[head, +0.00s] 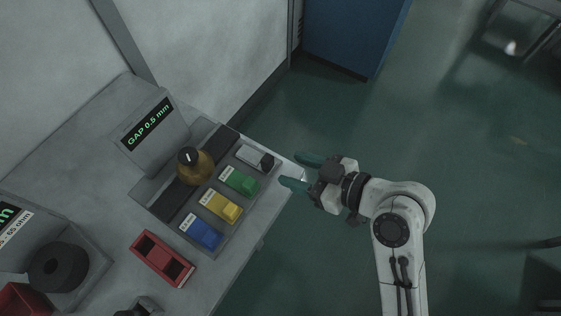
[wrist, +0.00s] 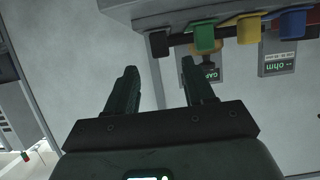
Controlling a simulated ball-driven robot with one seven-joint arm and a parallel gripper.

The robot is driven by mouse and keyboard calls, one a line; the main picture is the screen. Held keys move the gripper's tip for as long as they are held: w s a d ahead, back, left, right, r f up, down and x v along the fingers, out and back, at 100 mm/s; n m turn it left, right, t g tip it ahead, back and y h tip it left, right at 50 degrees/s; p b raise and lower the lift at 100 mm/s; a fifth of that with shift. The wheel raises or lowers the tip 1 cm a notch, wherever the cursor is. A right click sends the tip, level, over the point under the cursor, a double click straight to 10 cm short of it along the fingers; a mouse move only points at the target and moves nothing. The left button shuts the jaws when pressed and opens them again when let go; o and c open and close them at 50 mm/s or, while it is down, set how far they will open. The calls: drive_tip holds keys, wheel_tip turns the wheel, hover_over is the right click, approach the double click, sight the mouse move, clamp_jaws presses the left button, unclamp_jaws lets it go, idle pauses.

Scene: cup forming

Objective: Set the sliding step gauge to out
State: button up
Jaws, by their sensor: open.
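A grey panel (head: 150,190) on the bench carries a brass-coloured part with a dark knob (head: 194,165) on a dark track. In front of it lies a row of labelled pieces: blue (head: 203,234), yellow (head: 225,208), green (head: 241,181) and grey-black (head: 257,158). I cannot tell which is the sliding step gauge, and the labels are too small to read. A display (head: 147,125) reads GAP 0.5 mm. My gripper (head: 294,170) is open and empty, just right of the grey-black piece. The wrist view shows the pieces, including the green one (wrist: 205,38), beyond the fingers.
A grey housing with a dark ring (head: 58,267) stands at the lower left. A blue cabinet (head: 352,35) stands behind. The floor on the right is mostly clear.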

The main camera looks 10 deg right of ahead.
drive_tip(key=shift+v, duration=1.45)
drive_tip(key=s+d+f+m+g+h, duration=0.3)
drive_tip(key=s+d+f+m+h, duration=0.2)
drive_tip(key=s+d+f, duration=0.2)
drive_tip(key=s+d+f+m+g+h, duration=0.4)
drive_tip(key=s+d+f+m+h, duration=0.1)
drive_tip(key=s+d, duration=0.5)
drive_tip(key=shift+s+d+f+m+h+p, duration=0.25)
drive_tip(key=shift+d+f+m+h+p, duration=0.2)
drive_tip(key=shift+d+f, duration=0.4)
